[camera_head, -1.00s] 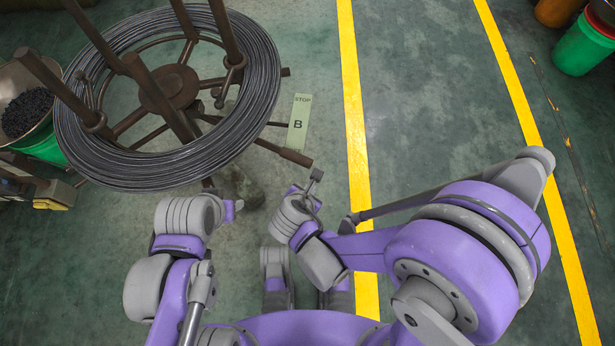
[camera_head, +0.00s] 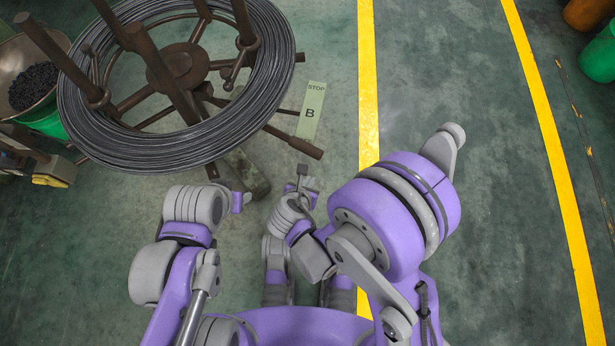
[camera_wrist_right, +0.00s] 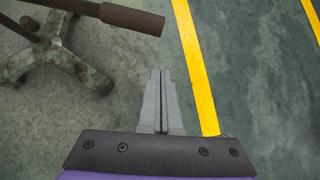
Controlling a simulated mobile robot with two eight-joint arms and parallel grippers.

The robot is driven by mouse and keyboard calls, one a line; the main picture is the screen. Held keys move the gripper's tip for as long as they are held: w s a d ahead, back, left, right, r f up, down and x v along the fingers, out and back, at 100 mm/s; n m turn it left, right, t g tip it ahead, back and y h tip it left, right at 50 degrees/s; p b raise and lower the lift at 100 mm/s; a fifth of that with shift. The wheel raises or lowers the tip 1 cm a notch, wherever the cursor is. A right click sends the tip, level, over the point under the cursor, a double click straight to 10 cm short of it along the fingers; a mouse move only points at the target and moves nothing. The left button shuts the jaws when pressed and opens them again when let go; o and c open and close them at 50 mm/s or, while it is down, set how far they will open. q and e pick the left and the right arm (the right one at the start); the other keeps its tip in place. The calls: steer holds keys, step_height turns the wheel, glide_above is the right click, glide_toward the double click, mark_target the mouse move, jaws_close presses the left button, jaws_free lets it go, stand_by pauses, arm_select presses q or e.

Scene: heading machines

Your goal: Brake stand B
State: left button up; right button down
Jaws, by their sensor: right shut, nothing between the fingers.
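Stand B carries a large coil of dark wire (camera_head: 110,160) on a rusty brown reel with upright posts (camera_head: 165,85). A pale green tag (camera_head: 311,112) reading STOP and B is beside it. A brown bar with a thicker end (camera_head: 300,146) sticks out low at the stand's right side. The bar's end (camera_wrist_right: 131,18) also shows at the top of the right wrist view. My right gripper (camera_head: 304,172) is just below that end in the head view, apart from it. Its fingers (camera_wrist_right: 161,75) are shut and empty. My left gripper (camera_head: 243,200) is small and its fingers are unclear.
The stand's worn grey foot (camera_wrist_right: 60,55) rests on the green floor. A pan of dark pieces (camera_head: 34,85) over a green bucket is at left. Yellow floor lines (camera_head: 368,90) run on the right, with clear floor between them. Buckets (camera_head: 600,55) stand at the upper right.

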arm_select(q)
steer(key=shift+s+b+x, duration=0.2)
steer(key=shift+b+x, duration=0.5)
steer(key=shift+x, duration=0.3)
arm_select(e)
steer(key=w+d+f, duration=0.2)
steer(key=w+f, duration=0.2)
steer(key=w, duration=0.3)
